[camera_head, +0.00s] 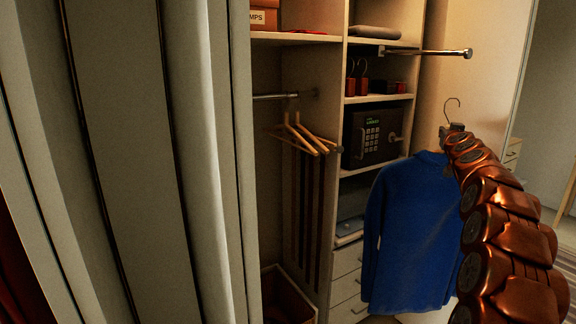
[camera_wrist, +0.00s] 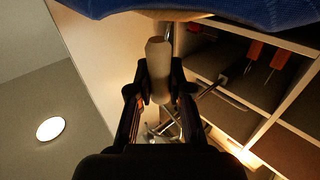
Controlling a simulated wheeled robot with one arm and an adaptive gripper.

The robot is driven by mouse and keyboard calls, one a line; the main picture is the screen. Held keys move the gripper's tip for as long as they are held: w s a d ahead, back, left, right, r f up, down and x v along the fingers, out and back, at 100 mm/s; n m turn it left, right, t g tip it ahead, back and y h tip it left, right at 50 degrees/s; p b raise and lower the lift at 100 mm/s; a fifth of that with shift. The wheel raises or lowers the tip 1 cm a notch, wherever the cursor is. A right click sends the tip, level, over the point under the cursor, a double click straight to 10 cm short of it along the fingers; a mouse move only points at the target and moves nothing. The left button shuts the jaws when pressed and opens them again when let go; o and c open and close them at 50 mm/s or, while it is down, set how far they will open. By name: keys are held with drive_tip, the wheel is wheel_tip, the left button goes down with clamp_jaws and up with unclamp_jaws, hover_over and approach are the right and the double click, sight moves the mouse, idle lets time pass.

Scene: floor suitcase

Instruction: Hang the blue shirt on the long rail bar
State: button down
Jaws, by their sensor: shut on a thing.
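The blue shirt (camera_head: 412,235) hangs upright on a hanger in front of the drawers. The hanger's metal hook (camera_head: 452,106) points up, free of any bar. My gripper (camera_head: 455,131) is shut on the hanger just below the hook. In the wrist view my fingers (camera_wrist: 157,88) close around the pale hanger neck (camera_wrist: 158,65), and blue cloth (camera_wrist: 240,12) fills the top. A metal rail bar (camera_head: 430,52) sticks out from the upper shelves, above and left of the hook and apart from it. A second bar (camera_head: 272,96) is partly hidden at left; I cannot tell their full lengths.
Empty wooden hangers (camera_head: 305,135) hang by the left bar. A black safe (camera_head: 375,134) and red-brown items (camera_head: 356,86) fill the shelves. A pale curtain or panel (camera_head: 200,160) blocks the left. An open box (camera_head: 288,296) stands low in the closet.

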sight(397, 173)
drive_tip(key=shift+a+f, duration=0.55)
drive_tip(key=shift+f, duration=0.15)
drive_tip(key=shift+a+f, duration=0.1)
drive_tip(key=shift+f, duration=0.15)
drive_tip(key=shift+a+f, duration=0.1)
drive_tip(key=shift+a+f+h, duration=0.3)
drive_tip(key=shift+a+f, duration=0.05)
drive_tip(key=shift+f, duration=0.3)
drive_tip(key=shift+s+a+f, duration=0.1)
drive_tip(key=shift+a+f, duration=0.6)
drive_tip(key=shift+n+y, duration=0.3)
drive_tip(key=shift+y, duration=0.5)
drive_tip(key=s+a+f, duration=0.1)
drive_tip(key=a+f, duration=0.1)
drive_tip(key=a, duration=0.2)
drive_tip(key=s+a+f, duration=0.1)
drive_tip(key=a+f, duration=0.2)
drive_tip(key=a, duration=0.1)
drive_tip(key=s+a+f+p, duration=0.1)
drive_tip(key=a+f, duration=0.2)
drive_tip(key=shift+a, duration=0.4)
drive_tip(key=s+a+f+n+y, duration=0.1)
drive_tip(key=s+a+f+y, duration=0.1)
drive_tip(key=a, duration=0.5)
drive_tip(key=s+a+f+n+y, duration=0.2)
drive_tip(key=s+a+f, duration=0.2)
drive_tip(key=a, duration=0.4)
drive_tip(key=shift+s+a+t+y, duration=0.15)
drive_tip(key=shift+s+t+y, duration=0.2)
drive_tip(key=shift+s, duration=0.45)
